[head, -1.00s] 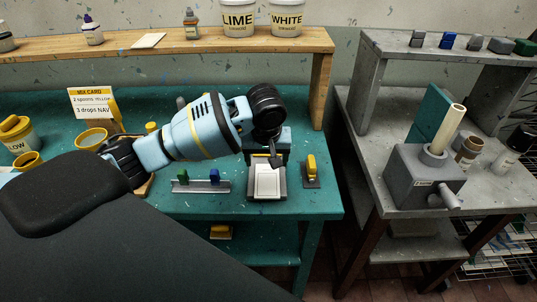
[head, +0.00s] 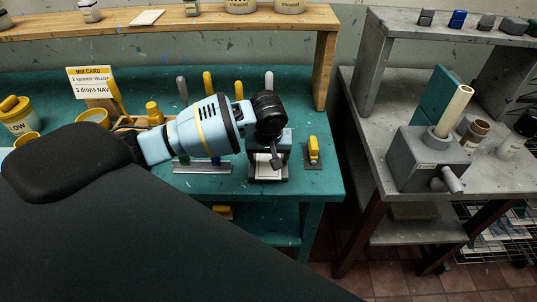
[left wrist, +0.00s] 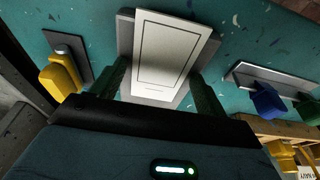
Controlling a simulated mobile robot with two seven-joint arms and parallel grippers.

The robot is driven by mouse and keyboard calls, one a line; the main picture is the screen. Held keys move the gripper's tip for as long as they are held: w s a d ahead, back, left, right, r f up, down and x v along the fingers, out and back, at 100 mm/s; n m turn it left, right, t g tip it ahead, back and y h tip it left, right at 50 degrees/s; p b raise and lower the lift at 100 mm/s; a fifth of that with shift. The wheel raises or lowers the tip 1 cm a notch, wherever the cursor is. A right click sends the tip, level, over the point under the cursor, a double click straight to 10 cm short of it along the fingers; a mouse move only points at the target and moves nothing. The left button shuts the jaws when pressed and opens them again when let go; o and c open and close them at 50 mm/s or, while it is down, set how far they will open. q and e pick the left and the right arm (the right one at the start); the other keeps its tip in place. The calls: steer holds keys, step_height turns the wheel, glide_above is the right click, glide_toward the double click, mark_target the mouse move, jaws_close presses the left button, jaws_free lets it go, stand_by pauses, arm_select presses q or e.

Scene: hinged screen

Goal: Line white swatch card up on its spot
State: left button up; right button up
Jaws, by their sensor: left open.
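A white panel with a thin dark rectangular outline (left wrist: 168,52) lies on a grey base (left wrist: 126,32) in the left wrist view. I cannot tell whether the outline belongs to the white card or marks its spot. In the head view a sliver of the white panel (head: 268,173) shows on the grey stand near the table's front edge. My left gripper (head: 274,160) is just above it and hides most of it. In the left wrist view the fingers of my left gripper (left wrist: 160,92) are apart, one on each side of the panel's near end. My right gripper is not in view.
A yellow-handled latch (head: 313,150) stands right of the stand. A grey rail (head: 202,167) with blue and green clips stands to its left. A mix card sign (head: 90,80) and yellow pots stand farther left. A grey bench (head: 380,160) is across a gap on the right.

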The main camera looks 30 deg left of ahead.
arm_select(q)
steer(key=shift+f, duration=0.1)
steer(key=c, duration=0.6)
stand_by(0.3)
steer(key=shift+w, duration=0.1)
steer(key=shift+w+a, duration=0.45)
steer(key=shift+w, duration=0.2)
steer(key=shift+w+a, duration=0.4)
steer(key=shift+w, duration=0.25)
steer(key=o, duration=0.9)
steer(key=shift+c, duration=0.9)
steer(key=shift+r, duration=0.2)
